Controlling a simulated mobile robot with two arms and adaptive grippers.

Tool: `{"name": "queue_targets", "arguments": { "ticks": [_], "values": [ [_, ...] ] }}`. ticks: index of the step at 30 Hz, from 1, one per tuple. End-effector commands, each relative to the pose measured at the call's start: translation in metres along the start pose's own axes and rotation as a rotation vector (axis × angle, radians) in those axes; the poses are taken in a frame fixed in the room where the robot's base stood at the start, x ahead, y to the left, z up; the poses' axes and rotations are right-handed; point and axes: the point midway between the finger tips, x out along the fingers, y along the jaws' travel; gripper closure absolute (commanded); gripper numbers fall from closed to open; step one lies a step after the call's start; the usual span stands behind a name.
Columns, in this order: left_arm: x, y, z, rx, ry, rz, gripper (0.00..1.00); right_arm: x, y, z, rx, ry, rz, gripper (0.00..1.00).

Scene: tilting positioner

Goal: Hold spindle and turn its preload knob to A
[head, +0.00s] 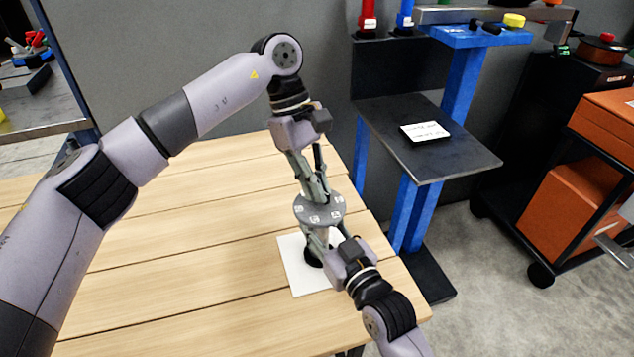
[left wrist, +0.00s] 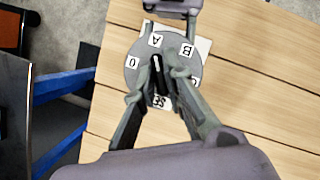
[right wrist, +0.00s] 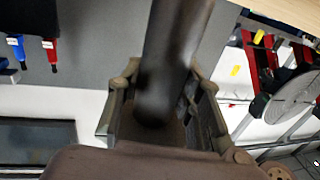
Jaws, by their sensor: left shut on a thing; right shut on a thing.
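The spindle stands on a white square plate (head: 297,272) on the wooden table. Its round grey dial (head: 318,210) carries white labels; in the left wrist view the dial (left wrist: 136,78) shows 0, A, B and a partly hidden "SE" label. My left gripper (head: 318,196) comes down from above and is shut on the preload knob (left wrist: 157,76) at the dial's centre. The knob's dark bar has a white line; its upper end points roughly towards A. My right gripper (head: 318,238) is shut on the spindle body below the dial, seen as a dark cylinder (right wrist: 165,75) in the right wrist view.
A dark shelf (head: 440,150) on a blue frame, with a white label card (head: 425,131), stands right of the table. Orange boxes (head: 570,180) sit on a black cart at the far right. The table's left part is clear.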

Motion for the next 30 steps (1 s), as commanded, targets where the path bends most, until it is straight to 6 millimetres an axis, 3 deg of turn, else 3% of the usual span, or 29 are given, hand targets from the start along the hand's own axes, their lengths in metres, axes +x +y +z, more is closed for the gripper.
{"name": "queue_targets", "arguments": {
  "ticks": [10, 11, 20, 30],
  "values": [
    [0.0002, 0.0, -0.0017, -0.002, 0.003, 0.0, 1.0, -0.0003, 0.0003, 0.0, -0.001, 0.0, 0.001, 1.0],
    [0.0002, 0.0, -0.0017, -0.002, 0.003, 0.0, 0.89, -0.0003, 0.0003, 0.0, -0.001, 0.0, 0.001, 1.0],
    [0.0002, 0.0, -0.0008, -0.001, 0.001, 0.0, 0.69, -0.0002, 0.0003, 0.0001, -0.001, 0.0, 0.001, 1.0],
    [-0.003, 0.0003, -0.0004, 0.0, 0.001, 0.001, 0.69, -0.0001, 0.0004, 0.0001, -0.001, 0.0, 0.001, 1.0]
  ]
}}
